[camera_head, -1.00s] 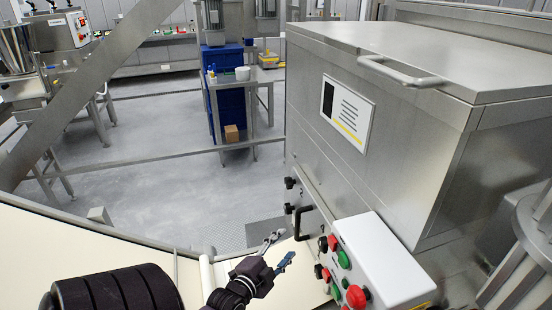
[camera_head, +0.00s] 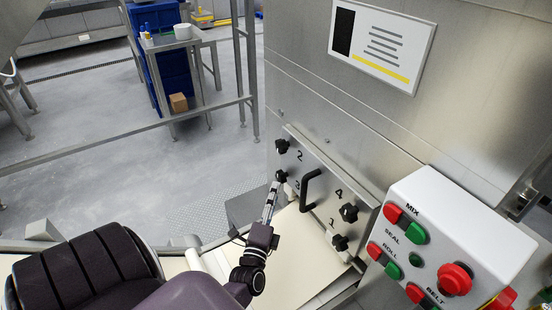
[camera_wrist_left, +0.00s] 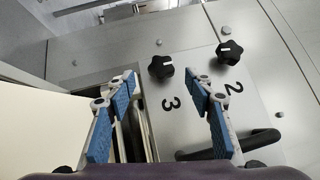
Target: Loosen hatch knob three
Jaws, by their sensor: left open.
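The hatch (camera_head: 325,186) is a steel plate with black star knobs beside printed numbers. Knob three (camera_head: 281,177) is at its left edge, below knob two (camera_head: 282,146). In the left wrist view, knob three (camera_wrist_left: 160,67) appears between and just beyond the fingertips, with the number 3 below it. Knob two (camera_wrist_left: 229,52) is to its right, outside the fingers. My left gripper (camera_head: 273,188) is open, its blue-padded fingers (camera_wrist_left: 163,82) spread around the line to knob three. I cannot tell whether the fingertips touch the knob. My right gripper is not in view.
A black handle (camera_head: 308,190) stands out from the hatch close to the fingers. Knob four (camera_head: 349,212) and another knob (camera_head: 340,242) are at the right edge. A white control box (camera_head: 445,225) with red and green buttons is further right. A cream surface (camera_head: 305,255) lies below.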

